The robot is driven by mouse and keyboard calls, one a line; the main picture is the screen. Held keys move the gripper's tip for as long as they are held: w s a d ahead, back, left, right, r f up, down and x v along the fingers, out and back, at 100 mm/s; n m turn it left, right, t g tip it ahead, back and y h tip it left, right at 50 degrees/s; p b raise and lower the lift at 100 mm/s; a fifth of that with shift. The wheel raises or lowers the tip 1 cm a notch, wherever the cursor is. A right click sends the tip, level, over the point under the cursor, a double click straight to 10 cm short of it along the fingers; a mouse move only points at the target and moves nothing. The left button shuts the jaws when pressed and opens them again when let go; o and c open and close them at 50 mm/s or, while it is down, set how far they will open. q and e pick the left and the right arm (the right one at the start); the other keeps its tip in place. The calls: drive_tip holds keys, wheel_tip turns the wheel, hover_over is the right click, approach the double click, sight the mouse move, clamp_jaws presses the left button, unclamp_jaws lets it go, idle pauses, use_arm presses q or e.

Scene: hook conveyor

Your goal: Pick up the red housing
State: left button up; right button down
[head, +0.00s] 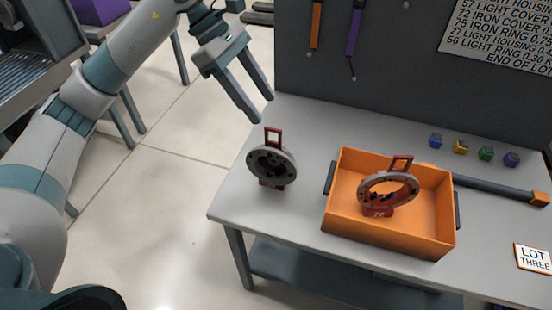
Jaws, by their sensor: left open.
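Two similar parts with red show in the head view. One is a dark round housing with a red loop on top and a red foot (272,166), upright on the left of the grey table (240,200). The other is a round red housing with a grey rim and a red loop (388,190), standing in the orange bin (437,243). My left gripper (262,106) is open and empty, pointing down over the table's back left corner, above and behind the dark housing and apart from it. My right gripper is not in view.
A "LOT THREE" card (533,259) lies at front right. A dark panel (400,80) with hanging tools rises behind the table.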

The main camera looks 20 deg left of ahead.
use_arm(q)
drive_tip(key=a, duration=0.1)
drive_tip(key=w+a+y, duration=0.1)
drive_tip(key=a, duration=0.1)
drive_tip(key=a+y, duration=0.1)
drive_tip(key=a, duration=0.1)
drive_tip(key=shift+w+r, duration=0.15)
drive_tip(key=shift+r, duration=0.25)
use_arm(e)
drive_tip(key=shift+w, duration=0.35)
use_arm(q)
drive_tip(key=shift+d+f, duration=0.1)
drive_tip(key=shift+d, duration=0.05)
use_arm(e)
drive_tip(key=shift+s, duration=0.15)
use_arm(q)
drive_tip(key=p, duration=0.3)
approach(270, 148)
drive_tip(key=shift+s+d+f+p, duration=0.55)
drive_tip(key=shift+d+f, duration=0.15)
drive_tip(key=shift+f, duration=0.15)
drive_tip(key=shift+d+f, duration=0.25)
drive_tip(key=shift+f, duration=0.45)
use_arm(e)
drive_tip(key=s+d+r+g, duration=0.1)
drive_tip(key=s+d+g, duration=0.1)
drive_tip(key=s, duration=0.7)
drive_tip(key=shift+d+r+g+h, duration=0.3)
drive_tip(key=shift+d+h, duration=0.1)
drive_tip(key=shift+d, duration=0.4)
